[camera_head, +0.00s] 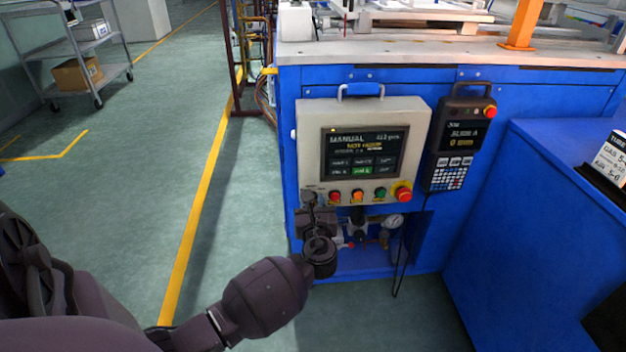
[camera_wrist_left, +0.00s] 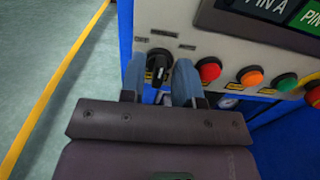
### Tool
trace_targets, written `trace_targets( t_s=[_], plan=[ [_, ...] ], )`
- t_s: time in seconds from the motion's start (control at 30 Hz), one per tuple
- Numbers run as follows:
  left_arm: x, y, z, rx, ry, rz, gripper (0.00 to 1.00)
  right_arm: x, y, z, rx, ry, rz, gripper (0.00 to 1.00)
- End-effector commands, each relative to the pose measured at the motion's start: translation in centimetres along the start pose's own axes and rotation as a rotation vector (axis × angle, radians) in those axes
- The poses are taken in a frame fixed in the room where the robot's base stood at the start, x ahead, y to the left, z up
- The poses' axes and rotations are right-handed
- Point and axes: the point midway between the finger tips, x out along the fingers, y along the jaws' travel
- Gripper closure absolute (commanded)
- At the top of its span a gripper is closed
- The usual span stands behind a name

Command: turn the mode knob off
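The mode knob (camera_wrist_left: 158,63) is a black knob with a raised grip at the left end of the control panel's button row. Its grip points roughly up and down in the left wrist view. My left gripper (camera_wrist_left: 160,80) has one finger on each side of the knob, with small gaps seen beside the grip, so I see no firm contact. In the head view my left gripper (camera_head: 310,203) is at the panel's lower left corner and mostly hides the knob. The control panel (camera_head: 312,115) is a beige box with a lit screen reading MANUAL. My right gripper is not in view.
Right of the knob are a red button (camera_wrist_left: 209,70), an orange button (camera_wrist_left: 251,76), a green button (camera_head: 380,193) and a red emergency stop (camera_head: 403,192). A handheld pendant (camera_head: 459,140) hangs on the right. A pressure gauge (camera_head: 394,221) sits below. Open floor lies left.

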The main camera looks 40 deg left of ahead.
Motion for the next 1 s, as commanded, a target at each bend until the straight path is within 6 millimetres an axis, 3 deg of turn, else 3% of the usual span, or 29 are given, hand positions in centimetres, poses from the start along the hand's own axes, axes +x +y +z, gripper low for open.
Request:
trace_targets(
  t_s=[0.03,0.2,0.57,1.0],
  plan=[
    [-0.02,0.01,-0.02,0.0,0.0,0.0,0.78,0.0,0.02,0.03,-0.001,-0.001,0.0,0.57],
    [-0.03,0.01,-0.03,0.0,0.0,0.0,1.0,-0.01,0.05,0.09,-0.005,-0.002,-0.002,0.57],
    [-0.06,0.04,-0.02,-0.041,0.001,0.0,1.0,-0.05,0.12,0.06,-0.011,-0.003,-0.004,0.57],
    [-0.09,0.3,-0.17,-0.354,0.002,0.0,1.0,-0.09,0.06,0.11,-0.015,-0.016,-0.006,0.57]
  ],
)
